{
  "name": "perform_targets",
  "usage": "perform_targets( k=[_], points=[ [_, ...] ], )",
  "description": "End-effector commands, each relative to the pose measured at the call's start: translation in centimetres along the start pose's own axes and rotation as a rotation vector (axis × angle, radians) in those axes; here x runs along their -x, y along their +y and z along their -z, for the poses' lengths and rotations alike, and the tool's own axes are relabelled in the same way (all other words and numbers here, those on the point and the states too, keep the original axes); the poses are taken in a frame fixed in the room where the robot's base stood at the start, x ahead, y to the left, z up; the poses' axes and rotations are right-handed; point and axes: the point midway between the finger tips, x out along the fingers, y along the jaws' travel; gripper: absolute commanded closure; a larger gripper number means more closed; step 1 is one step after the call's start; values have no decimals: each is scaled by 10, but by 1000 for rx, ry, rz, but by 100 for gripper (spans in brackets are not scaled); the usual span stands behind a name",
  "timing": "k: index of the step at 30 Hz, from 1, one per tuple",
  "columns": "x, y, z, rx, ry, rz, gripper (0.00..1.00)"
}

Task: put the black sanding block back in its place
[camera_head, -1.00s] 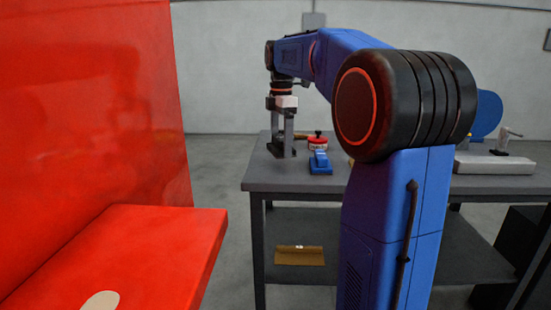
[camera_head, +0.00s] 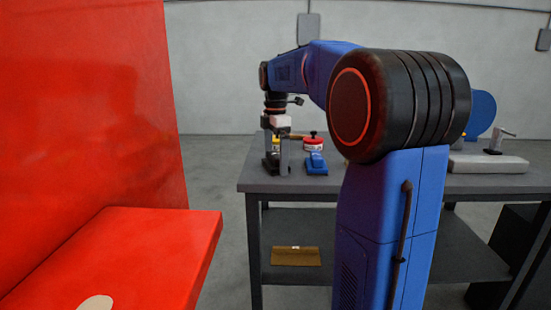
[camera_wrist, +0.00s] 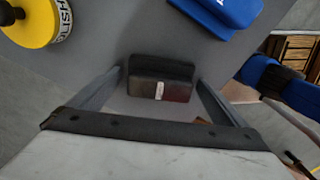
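The black sanding block (camera_wrist: 160,78), with a small white label on its side, is near the middle of the wrist view. It appears to lie on the grey bench top, but contact is hard to tell. My gripper (camera_wrist: 158,75) is open, with one finger near each end of the block and small gaps showing. In the head view my gripper (camera_head: 277,172) points down at the bench's left end, and the dark block (camera_head: 270,165) is partly hidden by its fingers. No marked place for the block can be made out.
A blue block (camera_head: 316,163) sits right of my gripper, with a red-lidded tin (camera_head: 313,141) behind it. The wrist view shows a yellow tin (camera_wrist: 30,22). The grey bench (camera_head: 255,184) has a brown item (camera_head: 296,256) on its lower shelf. A large red body (camera_head: 90,245) stands left.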

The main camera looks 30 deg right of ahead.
Motion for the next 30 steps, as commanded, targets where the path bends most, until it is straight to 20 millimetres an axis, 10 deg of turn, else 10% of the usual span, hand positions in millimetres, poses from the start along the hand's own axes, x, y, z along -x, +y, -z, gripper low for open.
perform_targets(
  k=[13, 30],
  points=[
    [12, 0, 0, 0, 0, -1, 3],
    [109, 1, 0, 0, 0, -1, 3]
  ],
)
